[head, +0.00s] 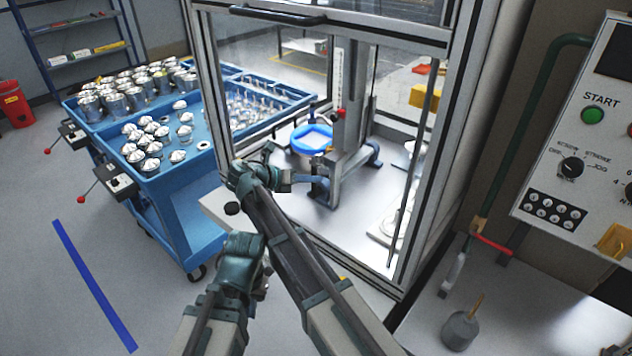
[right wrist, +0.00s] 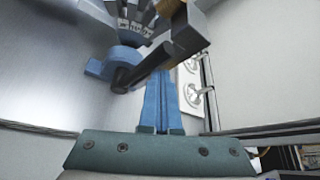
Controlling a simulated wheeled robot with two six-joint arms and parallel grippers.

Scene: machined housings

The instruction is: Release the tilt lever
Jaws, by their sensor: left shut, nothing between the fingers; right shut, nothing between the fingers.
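A dark bar with a round end, probably the tilt lever (right wrist: 150,65), crosses the right wrist view beside a blue bracket (right wrist: 101,68). In the head view the lever cannot be made out behind my right gripper. The press fixture (head: 345,150) stands inside the machine, with a blue ring (head: 312,139) at its left. My right gripper (head: 316,181) is shut and empty at the fixture's lower left. Its fingers (right wrist: 164,75) reach up to the dark bar; I cannot tell whether they touch it. My left gripper (head: 262,288) is shut and empty, outside the machine, low in front.
The machine's door frame (head: 206,85) and right post (head: 437,150) bound the opening. A blue trolley (head: 165,200) with metal housings stands at the left. A control panel (head: 575,150) and an oil can (head: 460,330) are at the right. A black knob (head: 232,208) sits near my right wrist.

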